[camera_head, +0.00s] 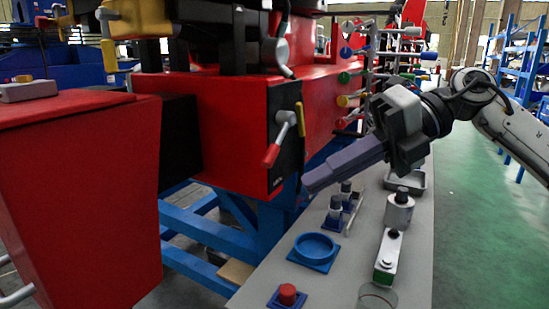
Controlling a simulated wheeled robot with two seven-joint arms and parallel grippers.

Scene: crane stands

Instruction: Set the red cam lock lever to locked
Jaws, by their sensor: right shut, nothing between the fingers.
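The red cam lock lever (272,154) is a grey metal lever with a red grip on the black end plate of the red machine body (235,125). It hangs tilted, its red end down and to the left of its pivot. A yellow bar (300,120) stands upright just right of the pivot. My right gripper (307,186) comes in from the right with its fingers shut and empty. Its tip is to the right of and below the red grip, apart from it in the picture. My left gripper is not in view.
A grey bench (350,268) runs below my right gripper. It holds a blue ring dish (315,248), a red button piece (287,294), a metal cylinder (398,212) and a grey tray (416,180). A large red block (80,190) fills the left. Colored knobs (345,77) stick out behind.

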